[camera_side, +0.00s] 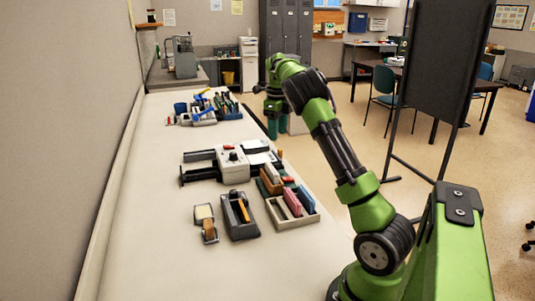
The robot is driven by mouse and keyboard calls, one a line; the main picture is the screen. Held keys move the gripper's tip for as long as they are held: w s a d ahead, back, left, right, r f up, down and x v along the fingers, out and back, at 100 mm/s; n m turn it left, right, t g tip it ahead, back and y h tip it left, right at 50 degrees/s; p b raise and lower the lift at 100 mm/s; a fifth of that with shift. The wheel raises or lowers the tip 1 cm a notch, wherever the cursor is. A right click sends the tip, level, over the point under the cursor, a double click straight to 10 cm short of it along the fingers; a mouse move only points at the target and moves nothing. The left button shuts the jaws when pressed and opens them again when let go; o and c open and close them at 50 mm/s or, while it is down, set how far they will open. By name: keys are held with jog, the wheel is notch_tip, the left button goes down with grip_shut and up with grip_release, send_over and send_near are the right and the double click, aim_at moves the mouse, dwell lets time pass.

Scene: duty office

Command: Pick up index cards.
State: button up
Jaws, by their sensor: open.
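I cannot single out the index cards for sure. A light tray (291,224) near the table's right edge holds upright pink and blue pieces (301,199) that may be cards, too small to tell. White flat pieces (256,146) lie behind it and may be paper or cards. My gripper (272,128) hangs at the far right edge of the table, well behind the tray and apart from it. It is open, with nothing visible in it; its fingertips are small and hard to make out.
A stapler-like black holder (240,216) and a tape dispenser (206,223) stand left of the tray. A grey device (233,163) with black arms sits behind them. Several desk tools (204,109) cluster farther back. The table's front and left (150,240) are clear.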

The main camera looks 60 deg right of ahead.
notch_tip(320, 180, up, 3)
jog(key=w+m, duration=0.2)
jog(key=m, duration=0.6)
send_near(272, 167)
jog(key=f, duration=0.5)
jog(key=shift+w+d, duration=0.2)
jog(key=shift+w, duration=0.2)
jog(key=shift+s+f, duration=0.15)
jog(key=shift+f, duration=1.2)
jog(key=shift+s+f, duration=0.15)
jog(key=shift+f, duration=1.25)
jog(key=shift+c, duration=0.3)
